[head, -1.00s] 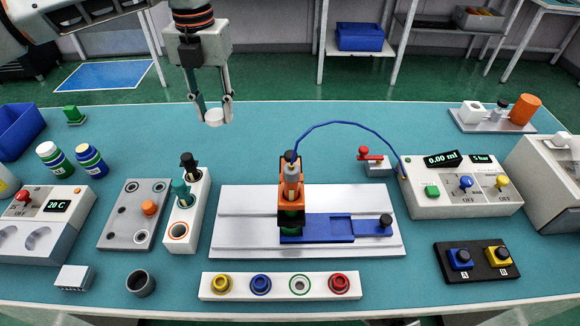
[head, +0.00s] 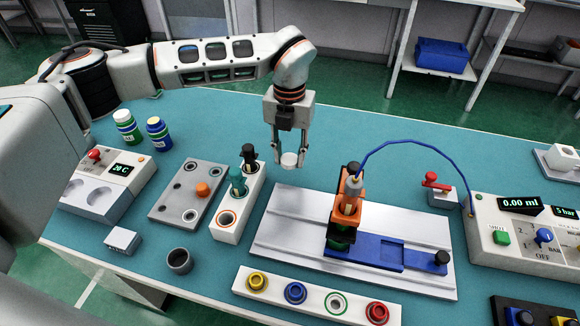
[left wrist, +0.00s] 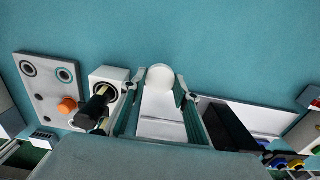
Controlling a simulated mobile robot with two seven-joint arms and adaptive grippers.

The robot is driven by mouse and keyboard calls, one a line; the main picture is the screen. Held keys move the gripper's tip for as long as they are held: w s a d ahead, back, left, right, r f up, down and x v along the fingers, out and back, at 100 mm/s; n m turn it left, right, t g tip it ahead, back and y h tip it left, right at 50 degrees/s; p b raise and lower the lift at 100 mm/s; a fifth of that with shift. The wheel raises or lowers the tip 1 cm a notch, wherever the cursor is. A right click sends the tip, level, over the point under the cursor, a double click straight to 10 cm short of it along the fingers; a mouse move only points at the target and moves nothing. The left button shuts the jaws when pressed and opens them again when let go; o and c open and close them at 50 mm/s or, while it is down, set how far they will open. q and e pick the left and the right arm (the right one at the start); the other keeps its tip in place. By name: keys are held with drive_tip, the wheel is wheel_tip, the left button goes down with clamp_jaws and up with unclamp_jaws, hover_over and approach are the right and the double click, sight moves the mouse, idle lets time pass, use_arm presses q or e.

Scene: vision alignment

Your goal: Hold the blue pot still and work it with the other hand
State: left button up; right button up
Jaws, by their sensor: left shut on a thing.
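Two labelled jars stand upright at the back left in the head view. The blue one (head: 159,137) is on the right, and a green one (head: 128,131) is beside it. No gripper is near them. My left gripper (head: 289,156) is shut on a small white round piece (head: 289,161). It holds the piece above the table, behind the silver plate and right of the white block. In the left wrist view the white piece (left wrist: 160,77) sits between the fingertips. My right gripper is not in view.
A white block (head: 228,225) with dark and teal plugs stands left of the silver plate (head: 285,228), which carries an orange holder (head: 347,205). A blue hose (head: 420,146) arches right to a control box (head: 525,240). The back middle of the table (head: 210,110) is clear.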

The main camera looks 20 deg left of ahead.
sight(290, 159)
use_arm(q)
drive_tip(key=shift+f, duration=2.2)
drive_tip(key=shift+f, duration=0.1)
drive_tip(key=o, duration=1.2)
drive_tip(key=shift+o, duration=0.2)
wheel_tip(290, 159, up, 12)
drive_tip(key=shift+r, duration=0.1)
